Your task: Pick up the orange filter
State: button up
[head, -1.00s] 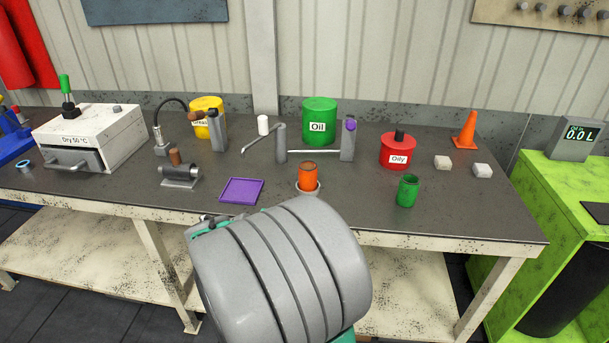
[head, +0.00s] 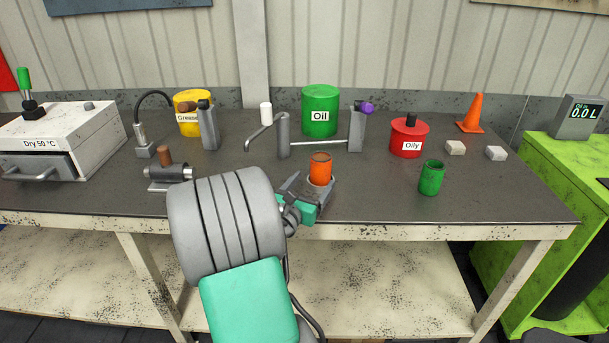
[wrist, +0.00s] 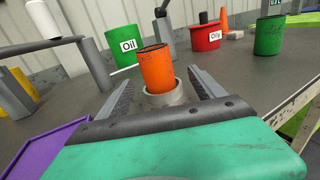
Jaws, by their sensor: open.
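The orange filter (head: 320,169) is an upright orange cylinder with a dark top near the front middle of the workbench. In the wrist view the filter (wrist: 156,68) stands in a grey round holder (wrist: 165,95). My gripper (wrist: 160,85) is open, with one finger on each side of the holder and the lower filter. The filter stands at or just beyond the fingertips, and I see no contact. In the head view my gripper (head: 305,192) is low over the bench at the filter's near left side, partly hidden by my own arm.
A green canister (head: 431,177) stands to the right and a red Oily can (head: 408,138) behind it. A green Oil drum (head: 320,111) and a grey post with a lever (head: 283,135) stand behind the filter. A purple tray (wrist: 40,150) lies left of my gripper.

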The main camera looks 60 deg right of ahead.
aim_at(317, 172)
jog(key=d, duration=0.5)
jog(key=w+d+p, duration=0.1)
jog(key=d, duration=0.1)
jog(key=shift+d+r, duration=0.2)
jog(key=shift+d, duration=0.1)
grip_shut()
dwell(0.4)
jog(key=shift+r, duration=0.1)
